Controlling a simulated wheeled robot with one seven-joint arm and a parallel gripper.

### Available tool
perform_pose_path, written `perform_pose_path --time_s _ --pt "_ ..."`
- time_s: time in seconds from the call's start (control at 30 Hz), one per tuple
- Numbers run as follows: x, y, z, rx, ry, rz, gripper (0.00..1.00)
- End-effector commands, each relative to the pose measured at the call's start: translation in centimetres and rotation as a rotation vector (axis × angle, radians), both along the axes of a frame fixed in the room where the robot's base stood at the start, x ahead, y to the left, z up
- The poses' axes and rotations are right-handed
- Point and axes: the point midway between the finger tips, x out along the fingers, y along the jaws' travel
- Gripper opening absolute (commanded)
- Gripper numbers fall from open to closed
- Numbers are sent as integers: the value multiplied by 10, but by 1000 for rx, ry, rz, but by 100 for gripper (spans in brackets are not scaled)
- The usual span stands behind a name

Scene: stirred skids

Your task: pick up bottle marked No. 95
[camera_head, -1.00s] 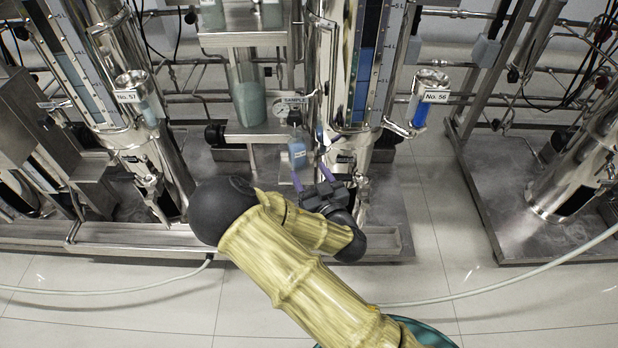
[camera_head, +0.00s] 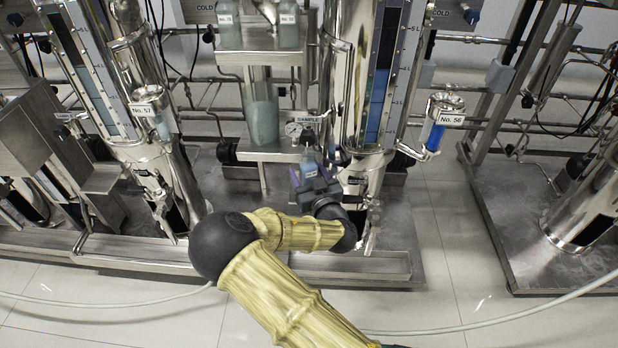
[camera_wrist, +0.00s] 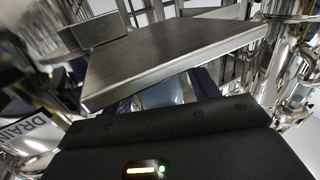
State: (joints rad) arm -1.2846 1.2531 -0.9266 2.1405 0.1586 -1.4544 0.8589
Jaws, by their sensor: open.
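A small bottle with a blue-grey body (camera_head: 309,166) and a label too small to read stands at the SAMPLE point in the head view. My gripper (camera_head: 311,180) is open right at it, with its purple fingers close to the bottle's sides. In the wrist view, part of a pale blue, clear-walled body, apparently this bottle (camera_wrist: 163,96), shows between the purple fingers (camera_wrist: 166,93). The dark gripper housing hides its lower part. I cannot tell whether the fingers touch it. No label reading No. 95 is legible.
A steel shelf (camera_head: 262,57) carries two labelled bottles, and a steel plate (camera_wrist: 170,55) lies just beyond the fingers in the wrist view. Steel columns stand on both sides.

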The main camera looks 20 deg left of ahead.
Motion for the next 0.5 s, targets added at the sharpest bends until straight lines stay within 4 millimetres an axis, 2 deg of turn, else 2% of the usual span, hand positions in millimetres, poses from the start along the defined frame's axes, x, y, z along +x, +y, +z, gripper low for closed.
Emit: perform_pose_path --time_s 0.13,0.33,0.5 --pt "0 0 0 0 0 -1 60" --pt "0 0 0 0 0 -1 21" --pt "0 0 2 1 -1 -1 18"
